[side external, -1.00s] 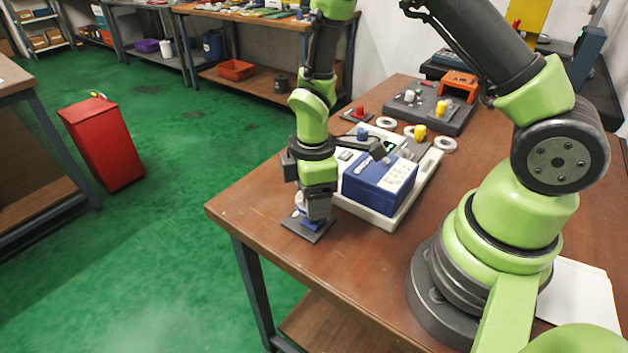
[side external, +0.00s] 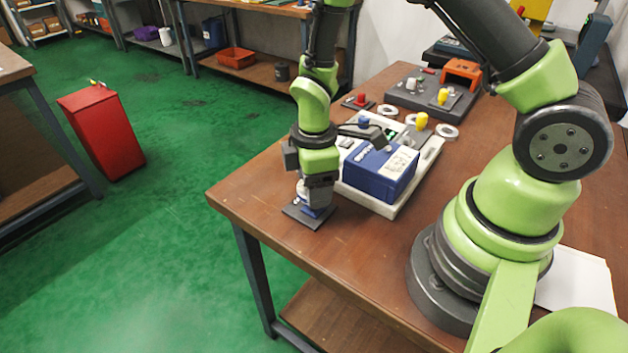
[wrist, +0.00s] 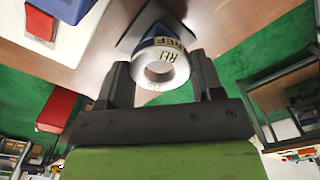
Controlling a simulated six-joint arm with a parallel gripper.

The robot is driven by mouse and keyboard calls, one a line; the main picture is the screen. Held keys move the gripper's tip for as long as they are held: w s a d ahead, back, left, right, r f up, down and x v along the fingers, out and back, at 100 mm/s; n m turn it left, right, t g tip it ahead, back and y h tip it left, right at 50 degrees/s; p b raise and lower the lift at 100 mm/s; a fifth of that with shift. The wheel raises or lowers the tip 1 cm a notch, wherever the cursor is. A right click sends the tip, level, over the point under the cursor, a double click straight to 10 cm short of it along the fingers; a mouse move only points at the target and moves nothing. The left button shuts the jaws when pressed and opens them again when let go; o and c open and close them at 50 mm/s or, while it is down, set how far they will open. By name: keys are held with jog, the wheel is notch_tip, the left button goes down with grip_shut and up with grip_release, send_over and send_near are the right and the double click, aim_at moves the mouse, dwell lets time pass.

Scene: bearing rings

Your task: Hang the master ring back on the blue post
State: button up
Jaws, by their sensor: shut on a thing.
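The master ring is a pale ring (wrist: 181,68) with a dark "REF" label, held between the two fingers of my gripper (wrist: 160,68) in the wrist view. Its open hole faces the wrist camera. The blue post (wrist: 160,32) shows just behind the ring, on a dark square plate (wrist: 128,40). In the side view my gripper (side external: 317,198) points down right over that plate (side external: 296,212) near the table's front left corner. The blue part there is low under the fingers. The fingers hide most of the ring, and I cannot tell whether it is around the post.
A blue box (side external: 378,178) on a white tray (side external: 428,172) stands close to the right of my gripper. Behind are a red post (side external: 361,100), yellow posts (side external: 421,121) and loose rings (side external: 447,132). The table edge is close on the left.

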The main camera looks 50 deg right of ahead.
jog(key=shift+f, duration=0.2)
jog(key=shift+f, duration=0.75)
jog(key=shift+f, duration=0.8)
dwell(0.8)
jog(key=o, duration=1.2)
jog(key=shift+r, duration=3.75)
